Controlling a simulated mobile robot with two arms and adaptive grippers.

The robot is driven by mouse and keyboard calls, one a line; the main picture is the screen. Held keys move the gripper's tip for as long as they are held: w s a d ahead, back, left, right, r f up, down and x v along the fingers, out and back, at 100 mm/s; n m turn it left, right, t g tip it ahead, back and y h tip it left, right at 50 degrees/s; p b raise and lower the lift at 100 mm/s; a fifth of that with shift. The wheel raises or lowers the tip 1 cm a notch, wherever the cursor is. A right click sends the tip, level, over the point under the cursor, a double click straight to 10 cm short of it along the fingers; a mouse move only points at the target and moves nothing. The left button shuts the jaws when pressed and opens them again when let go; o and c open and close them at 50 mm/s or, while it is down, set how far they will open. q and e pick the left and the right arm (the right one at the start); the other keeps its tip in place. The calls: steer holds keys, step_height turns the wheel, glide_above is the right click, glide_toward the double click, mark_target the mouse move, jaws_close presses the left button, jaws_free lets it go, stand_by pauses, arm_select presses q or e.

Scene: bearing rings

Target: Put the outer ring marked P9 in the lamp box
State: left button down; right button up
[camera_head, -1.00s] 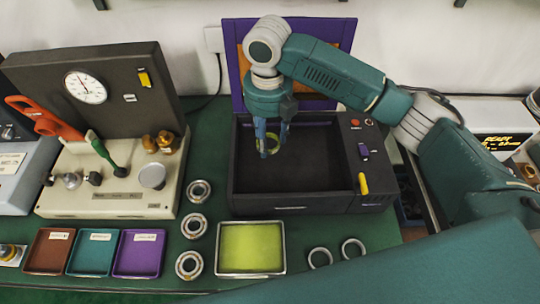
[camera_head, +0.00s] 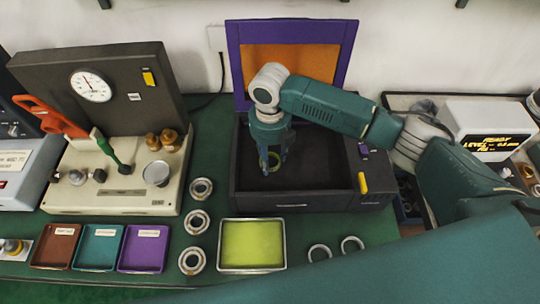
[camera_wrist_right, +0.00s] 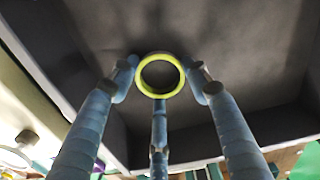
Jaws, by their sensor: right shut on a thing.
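My right gripper (camera_head: 272,166) reaches down into the open dark lamp box (camera_head: 340,203). It is shut on a yellow-green ring (camera_wrist_right: 143,87), which the right wrist view shows between the blue fingers, above the dark box floor. The ring also shows small between the fingertips in the head view (camera_head: 274,157). I cannot read any mark on it. I cannot tell whether it touches the box floor. The box lid (camera_head: 243,62), purple-framed with an orange panel, stands open at the back. My left gripper is not in view.
A yellow-green tray (camera_head: 252,243) stands in front of the box. Several bearings (camera_head: 196,222) line up left of it, and two loose rings (camera_head: 319,252) lie to its right. Small brown, teal and purple trays (camera_head: 145,248) and a gauge tester (camera_head: 110,195) stand at left.

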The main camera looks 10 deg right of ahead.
mark_target(270, 160)
steer(key=o, duration=1.2)
steer(key=shift+f, duration=0.1)
step_height(270, 160, up, 12)
steer(key=b, duration=0.2)
steer(key=shift+r+b, duration=0.2)
steer(key=shift+b, duration=0.15)
